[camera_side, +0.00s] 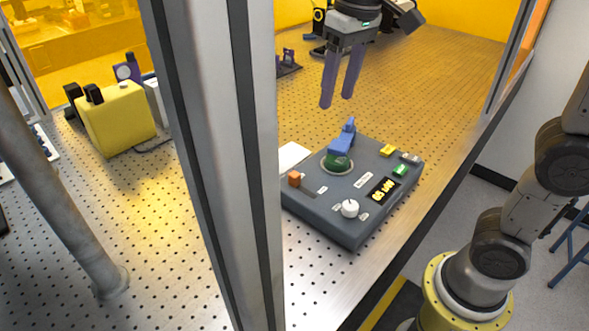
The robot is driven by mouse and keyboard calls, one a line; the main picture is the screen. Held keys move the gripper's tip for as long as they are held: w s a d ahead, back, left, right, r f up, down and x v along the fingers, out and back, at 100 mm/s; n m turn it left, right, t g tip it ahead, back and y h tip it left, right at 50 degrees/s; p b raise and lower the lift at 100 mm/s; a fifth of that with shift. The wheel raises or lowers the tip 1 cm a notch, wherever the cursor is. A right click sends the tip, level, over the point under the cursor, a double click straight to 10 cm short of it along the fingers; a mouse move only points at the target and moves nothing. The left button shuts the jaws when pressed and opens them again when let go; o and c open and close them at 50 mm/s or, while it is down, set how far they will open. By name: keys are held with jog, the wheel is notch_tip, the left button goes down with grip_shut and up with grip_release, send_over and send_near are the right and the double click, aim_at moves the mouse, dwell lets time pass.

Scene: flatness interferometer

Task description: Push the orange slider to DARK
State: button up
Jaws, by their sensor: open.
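The orange slider (294,178) is a small block at the left end of its short slot on the dark grey control box (330,220). The labels by the slot are too small to read. My gripper (335,100) is open and empty, with two purple fingers pointing down. It hangs above and behind the box, up and to the right of the slider in the picture, and touches nothing.
The box also carries a blue lever on a green base (341,155), a white knob (350,208), yellow (388,150) and green (400,170) buttons and a display (383,190). A grey frame post (225,160) stands in front, close to the slider's left. A yellow device (118,118) stands at left.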

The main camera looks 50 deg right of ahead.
jog(key=g, duration=0.2)
send_over(295, 174)
notch_tip(295, 174, down, 4)
jog(key=shift+n, duration=0.4)
notch_tip(295, 174, down, 14)
jog(key=shift+f, duration=0.15)
grip_shut()
jog(key=shift+a, duration=0.1)
dwell(0.9)
